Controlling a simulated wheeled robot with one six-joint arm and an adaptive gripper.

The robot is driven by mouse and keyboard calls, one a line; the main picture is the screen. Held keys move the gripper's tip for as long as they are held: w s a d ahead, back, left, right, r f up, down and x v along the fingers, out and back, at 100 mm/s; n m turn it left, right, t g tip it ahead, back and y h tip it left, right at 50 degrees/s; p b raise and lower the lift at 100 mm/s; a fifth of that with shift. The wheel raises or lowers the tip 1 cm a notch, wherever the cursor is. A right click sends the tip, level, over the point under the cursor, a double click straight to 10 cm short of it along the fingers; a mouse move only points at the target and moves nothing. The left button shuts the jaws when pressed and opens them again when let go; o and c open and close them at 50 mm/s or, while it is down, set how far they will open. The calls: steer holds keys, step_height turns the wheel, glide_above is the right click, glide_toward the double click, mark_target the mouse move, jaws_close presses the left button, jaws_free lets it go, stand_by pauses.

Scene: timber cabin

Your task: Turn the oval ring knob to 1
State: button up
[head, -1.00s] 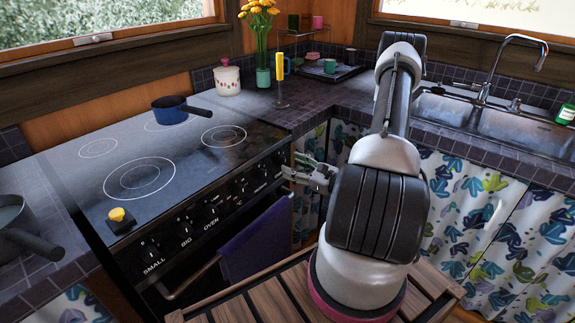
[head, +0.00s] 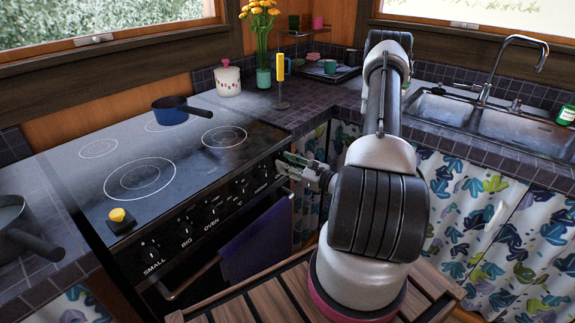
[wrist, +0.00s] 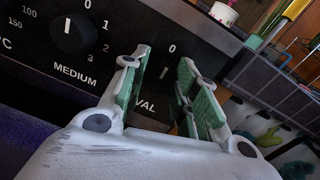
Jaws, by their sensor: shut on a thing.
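The oval ring knob (wrist: 161,80) is the dark knob at the right end of the stove's control panel. In the wrist view it sits between my gripper's green-padded fingers, which hide much of it. A small white line shows on it, pointing roughly up toward a "0" mark. The label below is partly covered and reads "VAL". My gripper (wrist: 168,85) is shut on this knob. In the head view my gripper (head: 284,165) meets the panel's right end and hides the knob.
The medium knob (wrist: 73,33) is left of my fingers, its line upright. More knobs line the panel, including one marked oven (head: 211,213). A purple towel (head: 255,245) hangs below on the oven door. A blue pan (head: 172,112) stands on the stove top (head: 100,180).

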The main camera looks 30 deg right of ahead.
steer(key=shift+m, duration=0.3)
steer(key=m, duration=0.9)
steer(key=shift+f, duration=0.1)
steer(key=shift+m, duration=0.3)
stand_by(0.3)
steer(key=o, duration=1)
steer(key=v, duration=1.2)
steer(key=shift+f, duration=0.2)
